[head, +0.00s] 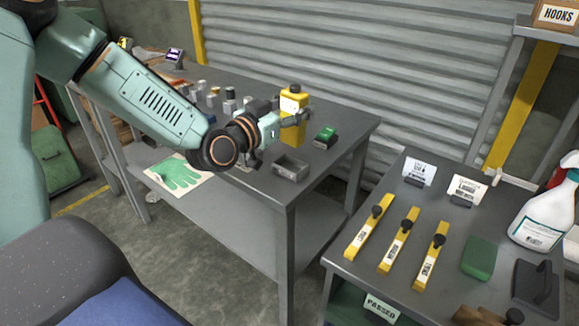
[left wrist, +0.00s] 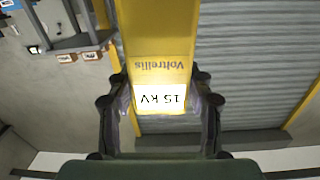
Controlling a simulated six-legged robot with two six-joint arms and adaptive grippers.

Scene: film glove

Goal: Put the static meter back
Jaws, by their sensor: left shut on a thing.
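The static meter (head: 293,104) is a yellow upright block with a dark round part near its top. My left gripper (head: 288,120) is shut on it over the right part of the far workbench. In the left wrist view the meter (left wrist: 158,45) stands between the two fingers (left wrist: 162,100), its "Voltrellis" name and lit "15 kV" display upside down. An open grey box (head: 290,167) sits on the bench in front of the meter, near the front edge. I cannot tell whether the meter's base touches the bench. My right gripper is not in view.
A green-topped item (head: 325,136) lies right of the meter. The right table (head: 350,278) holds yellow bars, signs and a spray bottle (head: 541,215).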

